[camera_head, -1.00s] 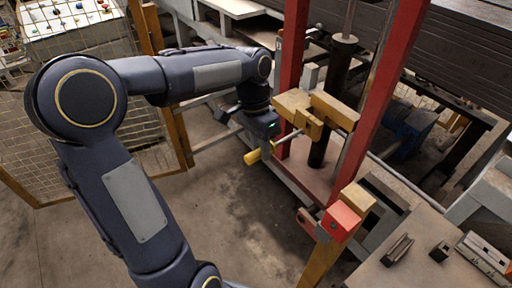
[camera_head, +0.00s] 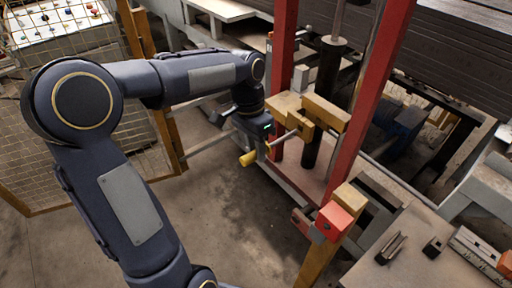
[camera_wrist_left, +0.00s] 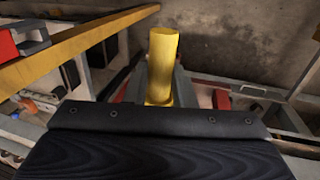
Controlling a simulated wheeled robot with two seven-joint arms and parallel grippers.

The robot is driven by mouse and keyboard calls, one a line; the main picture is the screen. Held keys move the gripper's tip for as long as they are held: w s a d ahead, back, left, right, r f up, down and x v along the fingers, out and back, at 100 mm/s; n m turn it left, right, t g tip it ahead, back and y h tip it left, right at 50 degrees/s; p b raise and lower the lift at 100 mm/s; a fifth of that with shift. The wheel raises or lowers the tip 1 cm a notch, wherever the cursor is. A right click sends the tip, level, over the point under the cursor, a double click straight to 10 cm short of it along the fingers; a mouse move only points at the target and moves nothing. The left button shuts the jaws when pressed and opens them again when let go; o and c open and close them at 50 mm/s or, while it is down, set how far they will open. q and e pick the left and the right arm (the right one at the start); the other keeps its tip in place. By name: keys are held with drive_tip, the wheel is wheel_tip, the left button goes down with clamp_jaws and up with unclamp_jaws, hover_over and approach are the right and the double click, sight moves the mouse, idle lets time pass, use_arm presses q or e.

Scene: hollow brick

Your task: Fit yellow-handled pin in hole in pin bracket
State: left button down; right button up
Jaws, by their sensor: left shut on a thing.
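The yellow-handled pin (camera_head: 249,159) is in my left gripper (camera_head: 266,146), in front of the press frame. Its grey rod points up and right towards the yellow pin bracket (camera_head: 325,113) between the red posts. The rod's tip is close to the bracket's front block; I cannot tell whether it touches or enters the hole. My right gripper is not in view.
Red posts (camera_head: 376,95) flank the bracket, with a dark vertical cylinder (camera_head: 327,70) behind it. A red block (camera_head: 333,222) on a yellow post stands at lower right, beside a bench (camera_head: 385,268) with small metal parts. A mesh fence (camera_head: 95,140) stands left. The floor before the frame is clear.

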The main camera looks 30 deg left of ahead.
use_arm(q)
drive_tip(key=shift+w+d+p, duration=0.35)
drive_tip(key=shift+w+p, duration=0.1)
drive_tip(key=shift+w, duration=0.45)
drive_tip(key=shift+w+d+p, duration=0.4)
drive_tip(key=shift+w, duration=0.55)
drive_tip(key=shift+w+d+p, duration=0.35)
drive_tip(key=shift+w+p, duration=0.1)
drive_tip(key=shift+w, duration=0.45)
idle(0.5)
drive_tip(key=shift+w+d+p, duration=0.35)
drive_tip(key=shift+w+p, duration=0.15)
drive_tip(key=shift+w, duration=0.35)
drive_tip(key=shift+w+d+p, duration=0.35)
drive_tip(key=shift+w+p, duration=0.2)
drive_tip(key=shift+w, duration=0.35)
drive_tip(key=shift+w+d+p, duration=0.35)
drive_tip(key=shift+w+p, duration=0.15)
drive_tip(key=shift+w, duration=0.35)
idle(0.5)
drive_tip(key=c, duration=1.1)
unclamp_jaws()
drive_tip(key=shift+c, duration=0.2)
drive_tip(key=b+v, duration=0.1)
drive_tip(key=v, duration=0.6)
drive_tip(key=shift+r, duration=0.45)
